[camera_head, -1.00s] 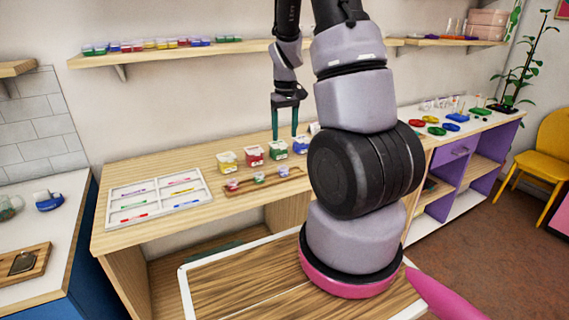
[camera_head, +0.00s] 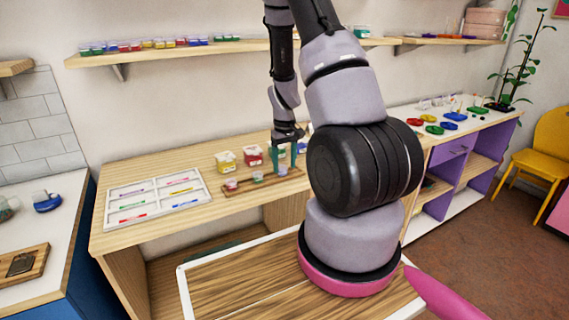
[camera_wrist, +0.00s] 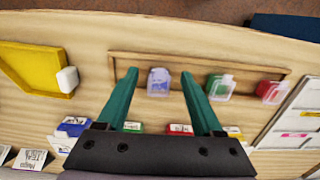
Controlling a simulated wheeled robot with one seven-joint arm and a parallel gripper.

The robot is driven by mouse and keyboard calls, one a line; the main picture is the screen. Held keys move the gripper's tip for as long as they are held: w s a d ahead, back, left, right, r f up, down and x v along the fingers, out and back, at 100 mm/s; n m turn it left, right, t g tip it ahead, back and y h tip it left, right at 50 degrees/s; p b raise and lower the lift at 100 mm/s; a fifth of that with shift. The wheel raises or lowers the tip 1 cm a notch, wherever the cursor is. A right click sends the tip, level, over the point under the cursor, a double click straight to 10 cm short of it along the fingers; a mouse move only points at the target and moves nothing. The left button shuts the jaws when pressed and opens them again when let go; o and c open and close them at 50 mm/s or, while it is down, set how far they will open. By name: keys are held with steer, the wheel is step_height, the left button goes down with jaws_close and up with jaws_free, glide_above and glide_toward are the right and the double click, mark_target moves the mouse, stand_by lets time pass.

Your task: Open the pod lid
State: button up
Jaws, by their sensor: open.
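Three small pods stand in a long wooden tray (camera_wrist: 215,66) on the wooden counter. In the wrist view they are a purple-blue pod (camera_wrist: 158,82), a green pod (camera_wrist: 219,87) and a red pod (camera_wrist: 272,92). My gripper (camera_wrist: 159,74) is open and points down, with its teal fingers on either side of the purple-blue pod in that view. I cannot tell whether they touch it. In the head view my gripper (camera_head: 285,167) is low over the tray's right end and partly hides that pod. The red pod (camera_head: 231,184) and green pod (camera_head: 257,177) are clear of it.
Behind the tray stand several larger boxes, among them a yellow one (camera_head: 226,161) and a red one (camera_head: 253,156). A white divided tray (camera_head: 157,203) lies at left. In the wrist view a yellow tray (camera_wrist: 35,70) lies beside the wooden tray.

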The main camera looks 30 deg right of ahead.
jaws_close()
steer(key=shift+w, duration=0.1)
steer(key=g, duration=0.1)
steer(key=w+g, duration=0.1)
steer(key=g, duration=0.1)
steer(key=shift+r, duration=0.4)
steer(key=g, duration=0.1)
steer(key=w+g, duration=0.1)
steer(key=g, duration=0.1)
steer(key=shift+w+r+g, duration=0.2)
steer(key=shift+r+g, duration=0.05)
steer(key=shift+g, duration=0.15)
steer(key=w+g, duration=0.1)
steer(key=g, duration=0.2)
steer(key=shift+w+g, duration=0.2)
steer(key=shift+g, duration=0.1)
steer(key=shift+w+a+g, duration=0.1)
steer(key=shift+w+g, duration=0.2)
steer(key=shift+g, duration=0.5)
steer(key=shift+w+g, duration=0.3)
steer(key=shift+g, duration=0.5)
